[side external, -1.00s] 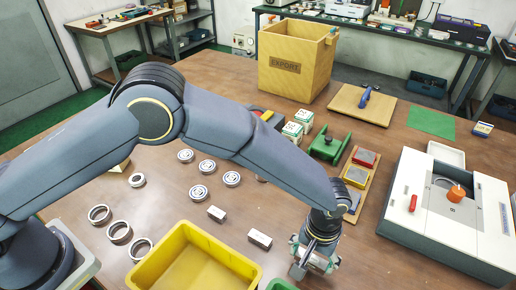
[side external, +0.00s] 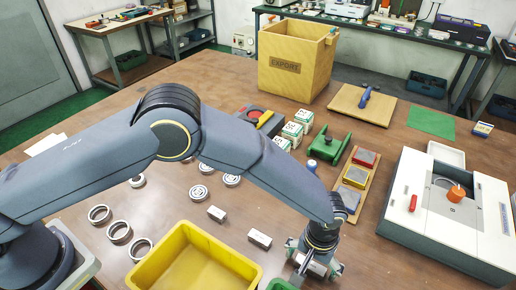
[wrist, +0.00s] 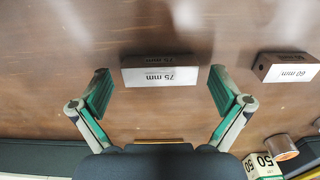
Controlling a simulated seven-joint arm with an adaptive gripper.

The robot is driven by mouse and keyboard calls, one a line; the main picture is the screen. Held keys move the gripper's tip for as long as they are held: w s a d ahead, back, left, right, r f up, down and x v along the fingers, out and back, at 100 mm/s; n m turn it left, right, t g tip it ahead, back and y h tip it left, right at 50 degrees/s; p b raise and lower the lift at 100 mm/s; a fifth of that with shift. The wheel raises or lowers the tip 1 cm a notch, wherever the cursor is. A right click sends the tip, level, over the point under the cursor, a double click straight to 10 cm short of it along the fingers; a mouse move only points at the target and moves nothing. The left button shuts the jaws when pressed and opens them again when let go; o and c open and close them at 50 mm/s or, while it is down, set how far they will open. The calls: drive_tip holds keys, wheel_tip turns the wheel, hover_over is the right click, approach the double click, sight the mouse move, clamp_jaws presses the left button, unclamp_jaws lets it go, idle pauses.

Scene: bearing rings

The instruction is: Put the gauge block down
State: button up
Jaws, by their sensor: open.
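The gauge block marked 75 mm (wrist: 160,72) lies between my gripper's fingertips in the wrist view, its pale labelled face toward the camera. My gripper (wrist: 160,90) is open, with a gap between each green fingertip and the block's ends. In the side view my gripper (side external: 314,264) is low over the front of the table, and a pale block (side external: 316,268) shows between its fingers. The block seems to rest on the table, though its underside is hidden. A second block, marked 60 mm (wrist: 290,70), lies to the right in the wrist view.
Two small blocks (side external: 217,213) (side external: 260,239) lie left of my gripper. A white device (side external: 450,215) stands to the right. Metal rings (side external: 119,232) lie at the left.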

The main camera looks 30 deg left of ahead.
sight(310, 265)
wheel_tip(310, 265, up, 12)
drive_tip(key=w+a+r+t, duration=0.2)
drive_tip(key=w+a+r, duration=0.1)
drive_tip(key=a+r, duration=1.1)
drive_tip(key=s+a+r, duration=0.4)
drive_tip(key=a+r, duration=0.2)
drive_tip(key=a, duration=0.4)
drive_tip(key=s+a+r+t, duration=0.1)
drive_tip(key=s+a+t, duration=0.2)
drive_tip(key=s+a, duration=1.1)
drive_tip(key=shift+a+r+t, duration=0.2)
drive_tip(key=shift+a+t, duration=0.05)
drive_tip(key=shift+t, duration=0.05)
